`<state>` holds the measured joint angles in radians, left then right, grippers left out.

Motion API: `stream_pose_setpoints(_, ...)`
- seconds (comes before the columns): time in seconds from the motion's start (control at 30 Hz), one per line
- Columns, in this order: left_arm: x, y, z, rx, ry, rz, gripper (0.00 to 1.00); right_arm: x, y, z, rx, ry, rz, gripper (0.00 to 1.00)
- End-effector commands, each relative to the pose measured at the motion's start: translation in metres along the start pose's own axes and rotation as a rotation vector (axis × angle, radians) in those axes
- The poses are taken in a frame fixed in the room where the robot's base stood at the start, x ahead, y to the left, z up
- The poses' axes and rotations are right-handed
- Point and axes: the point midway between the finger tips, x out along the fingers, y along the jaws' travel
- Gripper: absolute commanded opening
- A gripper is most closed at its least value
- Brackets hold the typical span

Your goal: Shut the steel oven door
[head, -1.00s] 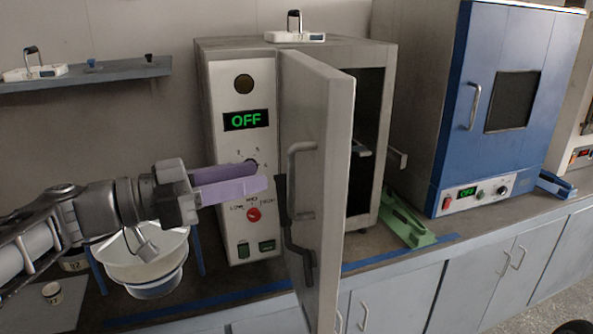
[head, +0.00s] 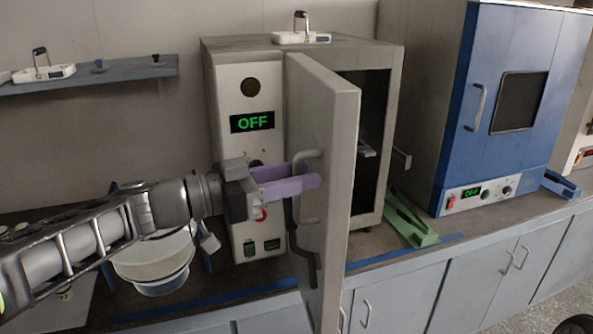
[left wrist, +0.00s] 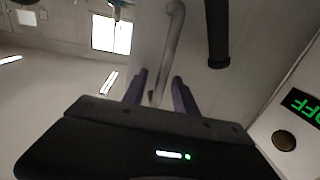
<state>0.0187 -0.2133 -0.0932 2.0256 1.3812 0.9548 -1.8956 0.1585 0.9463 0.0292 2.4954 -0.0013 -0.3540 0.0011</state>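The steel oven door (head: 336,130) stands wide open in the head view, its handle side turned to the left. A grey bar handle (head: 309,156) is on that face, partly hidden by my left gripper (head: 312,178). A dark bent bar (head: 303,256) runs down the same face. My left gripper's purple fingers are apart at the handle. In the left wrist view, the handle (left wrist: 172,45) runs down between the fingertips (left wrist: 158,80), with gaps visible at both sides. I cannot tell whether a finger touches the door. My right gripper is not in view.
The oven's control panel (head: 249,93) reads OFF, and its dark chamber (head: 370,150) is visible. A blue oven (head: 505,100) stands at the right, with a green holder (head: 408,222) between. White bowls (head: 155,258) stand below my left arm. A shelf (head: 110,75) is at the left.

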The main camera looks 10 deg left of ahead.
Motion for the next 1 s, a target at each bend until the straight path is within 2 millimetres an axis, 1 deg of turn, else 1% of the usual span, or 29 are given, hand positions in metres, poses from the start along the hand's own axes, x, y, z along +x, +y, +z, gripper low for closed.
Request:
stream_pose_setpoints(0.17, -0.0001, -0.0001, 0.0003, 0.000, 0.000, 0.000, 0.34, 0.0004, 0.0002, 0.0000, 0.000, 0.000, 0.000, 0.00)
stream_pose_setpoints(0.6, -0.0005, -0.0002, 0.0001, 0.000, 0.000, -0.001, 0.00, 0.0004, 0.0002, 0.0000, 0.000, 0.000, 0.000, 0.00)
stream_pose_setpoints(1.0, -0.0005, -0.0002, 0.0000, 0.000, 0.000, -0.001, 0.00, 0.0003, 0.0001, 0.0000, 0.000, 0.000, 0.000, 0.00)
